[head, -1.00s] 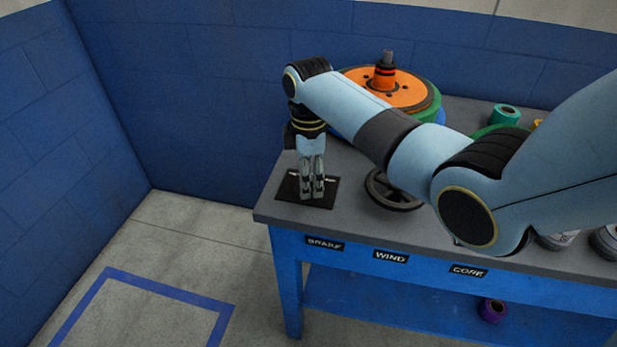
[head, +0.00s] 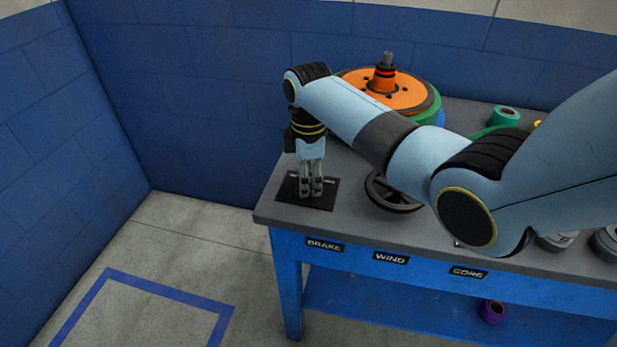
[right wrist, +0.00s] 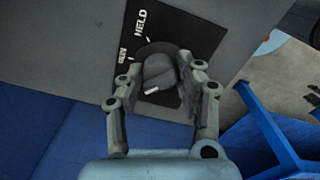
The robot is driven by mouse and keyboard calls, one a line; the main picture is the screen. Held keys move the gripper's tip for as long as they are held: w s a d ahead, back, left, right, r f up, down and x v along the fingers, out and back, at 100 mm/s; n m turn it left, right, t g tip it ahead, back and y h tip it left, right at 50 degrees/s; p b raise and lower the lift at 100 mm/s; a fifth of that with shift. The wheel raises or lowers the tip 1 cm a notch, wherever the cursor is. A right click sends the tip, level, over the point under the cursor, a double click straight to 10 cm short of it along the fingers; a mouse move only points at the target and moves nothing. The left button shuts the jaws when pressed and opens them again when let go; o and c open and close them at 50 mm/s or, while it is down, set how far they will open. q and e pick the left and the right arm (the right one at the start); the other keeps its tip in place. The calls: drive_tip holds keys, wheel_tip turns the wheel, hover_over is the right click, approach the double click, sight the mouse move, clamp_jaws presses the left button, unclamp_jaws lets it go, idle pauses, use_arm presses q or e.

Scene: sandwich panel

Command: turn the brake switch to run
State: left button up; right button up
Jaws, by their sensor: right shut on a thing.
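The brake switch is a dark round knob (right wrist: 160,72) with a white mark, on a black plate (right wrist: 195,32) with the word HELD and a second, smaller word at its left that is hard to read. In the head view the plate (head: 322,200) lies on the bench's left end, above the BRAKE label (head: 325,245). My right gripper (head: 311,194) points down over the plate and hides the knob there. In the right wrist view my right gripper (right wrist: 160,95) has its fingers on both sides of the knob, shut on it. My left gripper is in neither view.
A dark handwheel (head: 388,195) stands just right of the plate, under my right arm. An orange reel disc (head: 400,92) is behind. Green and grey spools sit at the bench's right. The bench's left front corner (head: 265,213) is bare.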

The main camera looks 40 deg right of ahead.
drive_tip(key=shift+r+m+p, duration=0.2)
drive_tip(key=shift+m+p, duration=0.9)
drive_tip(key=shift+p, duration=0.1)
drive_tip(key=shift+m+p, duration=0.75)
drive_tip(key=shift+m, duration=0.05)
drive_tip(key=m+p, duration=0.2)
drive_tip(key=m, duration=0.1)
drive_tip(key=shift+f+m+p, duration=0.15)
drive_tip(key=shift+m+p, duration=0.3)
drive_tip(key=shift+m, duration=0.85)
drive_tip(key=o, duration=1.1)
drive_tip(key=shift+o, duration=0.2)
